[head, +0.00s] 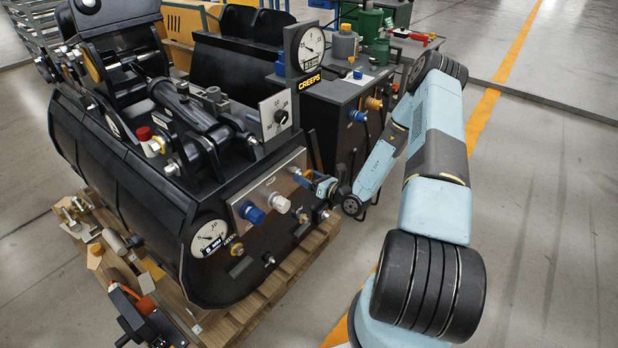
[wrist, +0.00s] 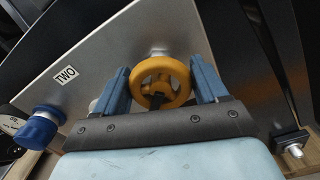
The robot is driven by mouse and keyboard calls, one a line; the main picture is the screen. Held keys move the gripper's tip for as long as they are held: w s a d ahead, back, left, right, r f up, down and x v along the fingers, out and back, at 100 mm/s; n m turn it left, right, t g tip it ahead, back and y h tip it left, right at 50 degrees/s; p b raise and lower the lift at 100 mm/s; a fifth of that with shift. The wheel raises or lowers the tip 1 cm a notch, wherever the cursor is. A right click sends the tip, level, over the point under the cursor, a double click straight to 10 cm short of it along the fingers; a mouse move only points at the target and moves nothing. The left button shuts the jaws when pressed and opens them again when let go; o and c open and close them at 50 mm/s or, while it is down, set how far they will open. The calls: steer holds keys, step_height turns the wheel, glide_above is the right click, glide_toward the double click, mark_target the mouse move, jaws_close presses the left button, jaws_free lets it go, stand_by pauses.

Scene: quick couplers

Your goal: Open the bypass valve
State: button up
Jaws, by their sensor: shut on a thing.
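A yellow handwheel (wrist: 161,78), the valve's wheel, sticks out from a silver panel in the wrist view. My gripper (wrist: 160,76) has its two blue fingers on either side of the wheel and is shut on it. In the head view my gripper (head: 316,184) is at the right end of the silver panel (head: 268,188) on the black machine, and the wheel is hidden or too small to make out. A "TWO" label (wrist: 66,76) is on the panel, left of the wheel.
A blue coupler (head: 250,212) and a pale coupler (head: 279,204) stick out of the panel left of my gripper. A dial gauge (head: 209,238) is lower left, another gauge (head: 311,48) stands on top. A wooden pallet (head: 262,303) lies underneath. Floor to the right is open.

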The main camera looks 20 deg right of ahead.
steer(key=n, duration=0.5)
steer(key=shift+n, duration=0.3)
steer(key=n, duration=0.4)
steer(key=shift+n, duration=0.4)
steer(key=shift+a, duration=0.1)
steer(key=o, duration=1)
steer(key=shift+s, duration=0.1)
steer(key=shift+s, duration=0.15)
steer(key=v, duration=1.3)
steer(key=shift+s+d+f, duration=0.1)
steer(key=shift+s+d, duration=0.05)
steer(key=shift+d, duration=0.1)
